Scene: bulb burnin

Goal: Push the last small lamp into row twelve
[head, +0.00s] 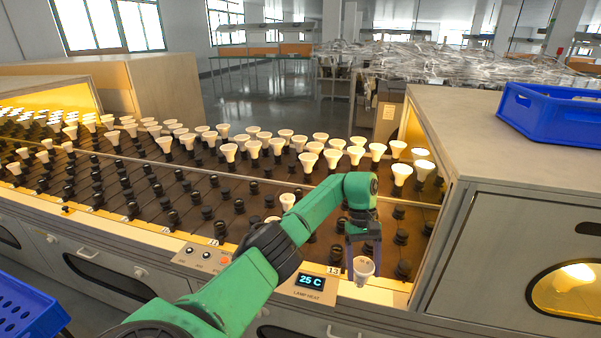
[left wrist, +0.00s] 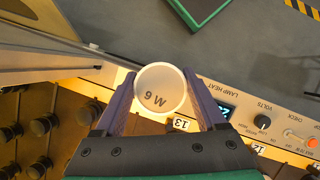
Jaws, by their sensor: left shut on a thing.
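My left gripper (head: 363,256) is shut on a small white lamp (head: 363,270), held over the front edge of the rack near the label 13 (head: 333,270). In the left wrist view the lamp's round face (left wrist: 160,90) reads 9 W and sits between the two purple fingers; its base is hidden. The label 12 (left wrist: 257,149) shows beside label 13 in that view. The dark socket board (head: 240,200) has rows of black sockets, and my left arm covers part of it. Another small white lamp (head: 288,201) shows just behind my arm. My right gripper is not in view.
Many larger white lamps (head: 309,160) fill the back rows. A grey cabinet (head: 530,215) bounds the rack on the right, with a blue crate (head: 550,118) on top. The control panel (head: 316,287) reads 25 C. Another blue crate (head: 25,308) is at lower left.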

